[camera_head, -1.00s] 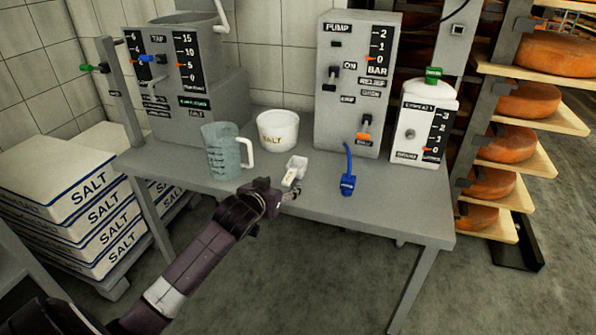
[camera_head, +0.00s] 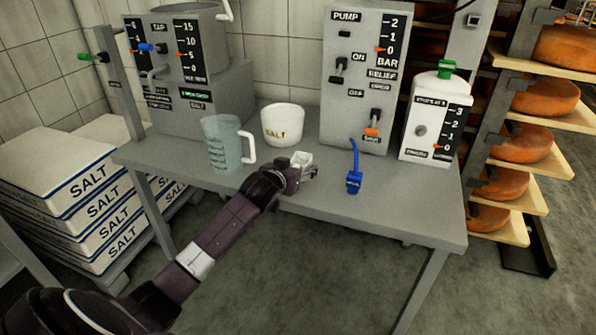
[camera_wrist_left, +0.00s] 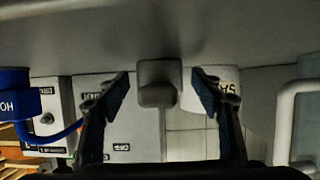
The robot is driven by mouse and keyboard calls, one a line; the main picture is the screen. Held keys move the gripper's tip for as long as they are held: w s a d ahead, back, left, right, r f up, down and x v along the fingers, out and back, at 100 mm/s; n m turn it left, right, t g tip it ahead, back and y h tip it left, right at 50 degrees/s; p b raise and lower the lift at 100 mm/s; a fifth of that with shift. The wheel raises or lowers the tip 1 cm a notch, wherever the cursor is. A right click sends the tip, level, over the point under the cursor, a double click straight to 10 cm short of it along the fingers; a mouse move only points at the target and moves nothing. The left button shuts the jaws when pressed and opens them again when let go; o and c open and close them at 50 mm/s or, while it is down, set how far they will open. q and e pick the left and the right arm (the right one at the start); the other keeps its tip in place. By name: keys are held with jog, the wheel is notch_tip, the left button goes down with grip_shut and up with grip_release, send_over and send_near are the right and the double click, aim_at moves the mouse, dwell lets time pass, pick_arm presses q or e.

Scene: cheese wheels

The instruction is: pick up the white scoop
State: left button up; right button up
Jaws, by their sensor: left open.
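The white scoop (camera_head: 301,158) lies on the grey table near its front edge, partly hidden behind my left gripper (camera_head: 303,170). In the left wrist view, which looks upside down, the scoop (camera_wrist_left: 158,84) appears as a shaded grey shape. It sits in the gap between the two open fingers of my left gripper (camera_wrist_left: 162,85), with space visible on both sides. No finger visibly touches it. My right gripper is not in view.
The white SALT tub (camera_head: 282,127) stands behind the scoop and a clear measuring jug (camera_head: 222,148) stands to its left. A blue tool on a hose (camera_head: 354,181) lies to the right. The pump box (camera_head: 357,80) stands at the back of the table (camera_head: 400,205).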

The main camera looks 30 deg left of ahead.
pick_arm(q)
jog(key=shift+w+f, duration=0.1)
jog(key=shift+w, duration=0.05)
jog(key=c, duration=1.2)
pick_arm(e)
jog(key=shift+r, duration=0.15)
pick_arm(q)
jog(key=shift+c, duration=0.2)
